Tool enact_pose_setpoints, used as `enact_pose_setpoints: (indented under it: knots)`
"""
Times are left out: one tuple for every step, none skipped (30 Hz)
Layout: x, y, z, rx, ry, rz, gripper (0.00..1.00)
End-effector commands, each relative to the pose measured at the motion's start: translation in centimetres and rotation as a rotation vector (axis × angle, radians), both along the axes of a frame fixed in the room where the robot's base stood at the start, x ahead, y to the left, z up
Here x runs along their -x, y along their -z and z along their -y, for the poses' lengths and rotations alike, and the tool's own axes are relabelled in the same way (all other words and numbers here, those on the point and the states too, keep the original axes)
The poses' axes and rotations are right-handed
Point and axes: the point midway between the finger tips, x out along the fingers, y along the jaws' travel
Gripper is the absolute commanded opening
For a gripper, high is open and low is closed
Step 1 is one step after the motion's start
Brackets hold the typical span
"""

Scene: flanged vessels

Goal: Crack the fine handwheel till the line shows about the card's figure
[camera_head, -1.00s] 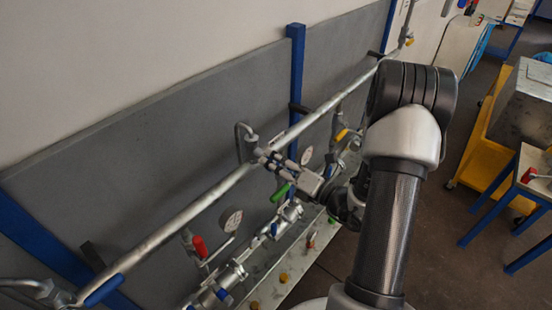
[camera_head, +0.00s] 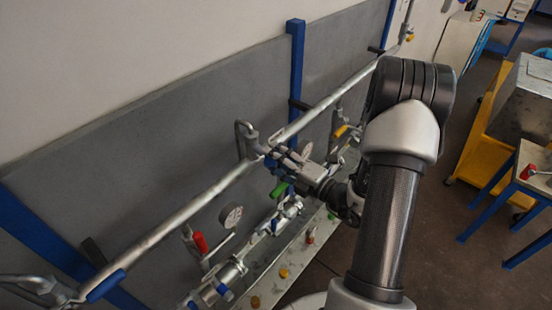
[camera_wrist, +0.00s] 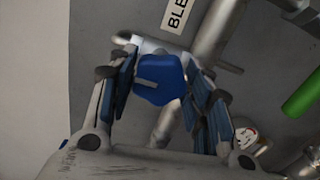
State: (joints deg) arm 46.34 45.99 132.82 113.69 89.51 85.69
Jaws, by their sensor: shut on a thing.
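A blue handwheel (camera_wrist: 160,79) with a short bar across it sits between my gripper's (camera_wrist: 160,95) two fingers in the wrist view. In the head view my gripper (camera_head: 279,158) is closed at the pipework by the wall, and the fingers hide most of the wheel. A round white gauge (camera_head: 231,216) stands left of it, too small to read. A second gauge (camera_head: 306,150) is partly hidden behind the gripper. A white label (camera_wrist: 177,14) reading "BLE", cut off, is above the wheel in the wrist view. No card figure is readable.
A long pipe (camera_head: 180,229) runs along the grey panel (camera_head: 130,170). A blue post (camera_head: 296,70) rises behind. Open floor (camera_head: 465,215) lies right of my arm.

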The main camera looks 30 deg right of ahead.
Motion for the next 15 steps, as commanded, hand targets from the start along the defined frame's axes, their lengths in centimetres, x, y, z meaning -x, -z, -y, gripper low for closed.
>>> enact_pose_setpoints:
  knots:
    - [0.0,-0.02,0.01,-0.005,0.0,-0.001,0.22]
    - [0.0,-0.02,0.01,-0.006,0.0,-0.001,0.22]
    - [0.0,-0.02,0.01,-0.007,0.0,-0.001,0.22]
    - [0.0,-0.02,0.01,-0.007,0.0,-0.001,0.22]
    - [0.0,-0.02,0.01,-0.007,0.0,-0.001,0.22]
    - [0.0,-0.03,0.01,-0.007,0.0,-0.001,0.22]
    - [0.0,-0.03,0.01,-0.007,0.0,-0.001,0.22]
    - [0.0,-0.03,0.0,-0.007,0.0,-0.001,0.22]
    - [0.0,-0.03,0.0,-0.007,0.0,-0.001,0.22]
    - [0.0,-0.03,0.01,-0.007,0.0,-0.001,0.22]
    - [0.0,-0.03,0.0,-0.007,0.0,-0.001,0.22]
    - [0.0,-0.03,0.0,-0.007,0.0,-0.001,0.48]
    - [0.0,-0.03,0.0,-0.007,0.0,-0.001,0.5]
    - [0.0,-0.03,0.0,-0.007,0.0,-0.001,0.52]
    - [0.0,-0.03,0.0,-0.006,0.0,-0.001,0.54]
